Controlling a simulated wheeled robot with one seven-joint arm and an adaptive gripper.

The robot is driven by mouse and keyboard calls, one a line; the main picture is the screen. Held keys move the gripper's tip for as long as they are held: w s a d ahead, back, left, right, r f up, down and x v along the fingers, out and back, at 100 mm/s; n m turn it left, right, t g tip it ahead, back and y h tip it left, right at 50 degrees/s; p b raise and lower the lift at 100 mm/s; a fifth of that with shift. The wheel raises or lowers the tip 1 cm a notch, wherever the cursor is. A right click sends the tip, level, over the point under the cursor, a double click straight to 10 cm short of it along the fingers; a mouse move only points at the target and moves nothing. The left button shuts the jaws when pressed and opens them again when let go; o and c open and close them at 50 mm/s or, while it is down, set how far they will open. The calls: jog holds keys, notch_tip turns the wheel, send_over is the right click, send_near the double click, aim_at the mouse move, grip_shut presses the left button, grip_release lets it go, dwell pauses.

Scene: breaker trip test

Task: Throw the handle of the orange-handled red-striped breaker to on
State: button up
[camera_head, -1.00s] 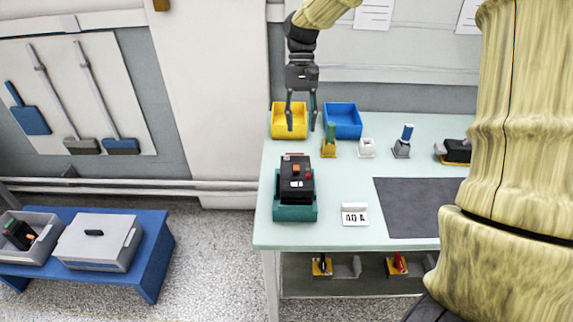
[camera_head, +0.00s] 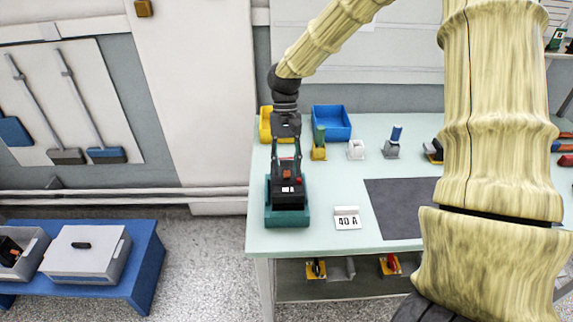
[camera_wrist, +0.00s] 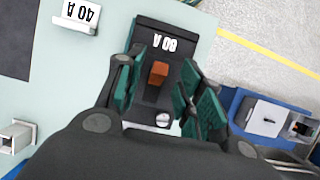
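A black breaker (camera_head: 288,193) stands in a teal holder (camera_head: 287,218) at the near left of the table. In the wrist view its orange handle (camera_wrist: 158,73) stands up from the black face (camera_wrist: 175,57), beside an upside-down rating label. I cannot make out a red stripe on it now. My gripper (camera_head: 286,158) points down over the breaker. In the wrist view its teal-padded fingers (camera_wrist: 160,92) are apart, one on each side of the handle, with gaps. My gripper hides part of the breaker in the head view.
A 40 A card (camera_head: 347,217) and a dark mat (camera_head: 395,205) lie right of the holder. Yellow (camera_head: 265,122) and blue (camera_head: 331,121) bins stand behind, with several small fixtures. Another black breaker with orange (camera_head: 10,250) lies in a grey box at left.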

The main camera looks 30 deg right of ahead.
jog(key=shift+s+f, duration=0.25)
jog(key=shift+f, duration=0.35)
jog(key=shift+a, duration=0.1)
grip_shut()
